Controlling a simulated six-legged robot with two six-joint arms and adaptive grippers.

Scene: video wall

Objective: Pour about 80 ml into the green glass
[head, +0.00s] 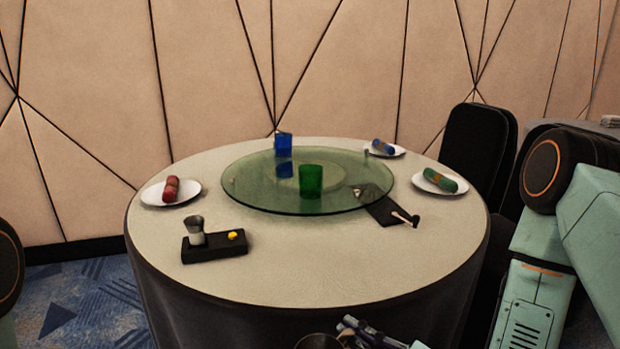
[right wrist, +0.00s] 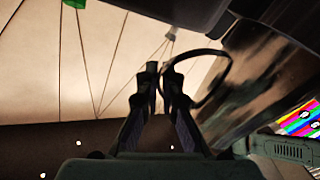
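The green glass (head: 311,181) stands upright on the glass turntable (head: 262,197), near its front middle in the head view. A bit of green shows at the top edge of the right wrist view (right wrist: 74,3). My right gripper (head: 357,328) is low in the head view, in front of the table. In the right wrist view its fingers (right wrist: 160,88) are close together at the ring handle (right wrist: 226,76) of a dark, shiny vessel (right wrist: 255,65), apparently shut on it. The vessel's dark round top (head: 318,341) is cut off by the head view's bottom edge. Its contents cannot be seen. My left gripper is not in view.
A blue glass (head: 284,143) stands behind the green one. A black tray (head: 213,249) with a metal jigger (head: 196,229) is front left. Plates with rolled towels sit left (head: 151,194) and right (head: 422,183). A dark cloth (head: 380,211) lies right. The table's front (head: 320,275) is clear.

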